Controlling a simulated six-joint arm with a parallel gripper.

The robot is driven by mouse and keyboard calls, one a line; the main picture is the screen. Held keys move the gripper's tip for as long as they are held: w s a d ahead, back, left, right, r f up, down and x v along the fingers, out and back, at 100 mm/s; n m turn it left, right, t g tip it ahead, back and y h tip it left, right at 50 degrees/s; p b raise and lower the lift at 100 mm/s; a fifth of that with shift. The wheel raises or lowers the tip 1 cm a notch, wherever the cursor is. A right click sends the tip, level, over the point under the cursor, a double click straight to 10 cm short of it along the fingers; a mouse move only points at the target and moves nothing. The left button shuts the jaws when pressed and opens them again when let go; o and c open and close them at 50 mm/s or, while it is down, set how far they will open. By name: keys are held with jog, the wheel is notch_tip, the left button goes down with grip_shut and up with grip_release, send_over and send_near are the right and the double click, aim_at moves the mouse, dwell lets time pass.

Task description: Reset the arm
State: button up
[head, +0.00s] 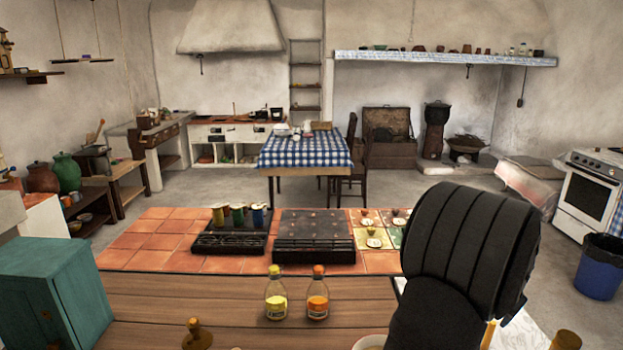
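A large black ribbed part of my arm fills the right foreground in the head view, rising from the bottom edge. It hides part of the counter's right side behind it. My gripper's fingers do not show in this view, so I cannot see what they hold or where they are.
The wooden counter (180,308) holds two bottles, yellow (276,300) and orange-capped (317,300). Behind them stand a black rack (228,240) with several jars and a dark box (314,252). A teal cabinet (62,295) is at left. The counter's left-middle is clear.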

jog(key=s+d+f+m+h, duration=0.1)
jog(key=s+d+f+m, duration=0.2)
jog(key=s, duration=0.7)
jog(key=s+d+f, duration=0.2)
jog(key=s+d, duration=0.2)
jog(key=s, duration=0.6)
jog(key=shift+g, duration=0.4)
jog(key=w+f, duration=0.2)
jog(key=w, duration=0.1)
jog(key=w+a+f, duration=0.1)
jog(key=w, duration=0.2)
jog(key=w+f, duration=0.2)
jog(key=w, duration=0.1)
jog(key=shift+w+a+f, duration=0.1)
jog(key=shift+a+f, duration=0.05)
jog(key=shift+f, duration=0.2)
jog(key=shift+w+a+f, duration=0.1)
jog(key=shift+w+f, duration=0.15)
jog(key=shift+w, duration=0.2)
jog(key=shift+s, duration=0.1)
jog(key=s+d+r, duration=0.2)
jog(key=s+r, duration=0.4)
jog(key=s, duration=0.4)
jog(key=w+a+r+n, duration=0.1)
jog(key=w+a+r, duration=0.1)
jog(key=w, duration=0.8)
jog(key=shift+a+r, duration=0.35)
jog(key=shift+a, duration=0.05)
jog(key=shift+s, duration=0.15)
